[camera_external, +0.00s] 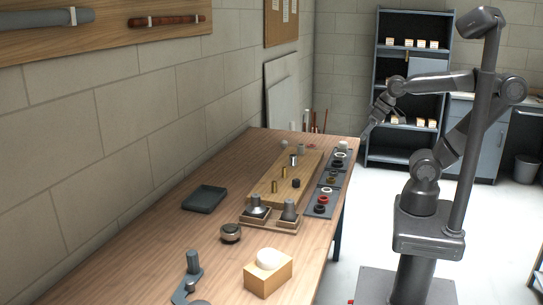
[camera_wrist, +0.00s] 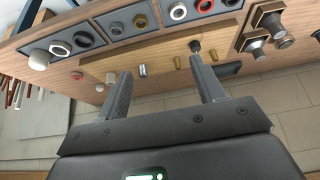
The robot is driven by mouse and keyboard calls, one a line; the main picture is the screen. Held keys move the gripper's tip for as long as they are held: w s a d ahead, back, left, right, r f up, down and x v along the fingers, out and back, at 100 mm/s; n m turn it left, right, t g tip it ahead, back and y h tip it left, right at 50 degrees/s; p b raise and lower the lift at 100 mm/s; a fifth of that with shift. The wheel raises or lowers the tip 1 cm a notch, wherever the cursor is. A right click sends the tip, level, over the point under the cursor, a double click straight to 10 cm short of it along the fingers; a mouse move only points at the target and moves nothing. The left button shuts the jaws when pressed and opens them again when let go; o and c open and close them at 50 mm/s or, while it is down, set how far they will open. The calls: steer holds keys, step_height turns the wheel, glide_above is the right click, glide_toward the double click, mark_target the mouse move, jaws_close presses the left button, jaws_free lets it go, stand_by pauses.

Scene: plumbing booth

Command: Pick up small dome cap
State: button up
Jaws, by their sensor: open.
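A small pale, round-topped piece (camera_external: 343,146) stands at the far right corner of the bench; it looks like the small dome cap, but I cannot be sure. It shows at the left in the wrist view (camera_wrist: 39,60), left of and beyond my left finger. My gripper (camera_external: 369,134) is open and empty, in the air off the right side of the bench's far end. Its two fingers (camera_wrist: 160,68) show wide apart in the wrist view.
A wooden board (camera_external: 268,188) with several pegs lies mid-bench, beside dark trays of rings (camera_external: 313,211). Nearer are a black tray (camera_external: 204,198), a dark round fitting (camera_external: 230,232) and a white dome (camera_external: 268,258) on a wooden block.

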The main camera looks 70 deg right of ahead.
steer(key=w+d+r+m+h, duration=0.1)
steer(key=w+d+r, duration=0.15)
steer(key=w, duration=0.45)
steer(key=w+d+r, duration=0.2)
steer(key=w+d, duration=0.1)
steer(key=w, duration=0.3)
steer(key=m+g+h, duration=0.1)
steer(key=m+g, duration=0.1)
steer(key=m, duration=0.3)
glide_above(284, 144)
steer(key=s, duration=0.2)
step_height(284, 144, down, 22)
steer(key=shift+w+f, duration=0.1)
steer(key=shift+f, duration=0.1)
steer(key=shift+d+x, duration=0.2)
steer(key=shift+x, duration=1.25)
steer(key=shift+d+x, duration=0.15)
steer(key=shift+x, duration=1.3)
steer(key=c, duration=1)
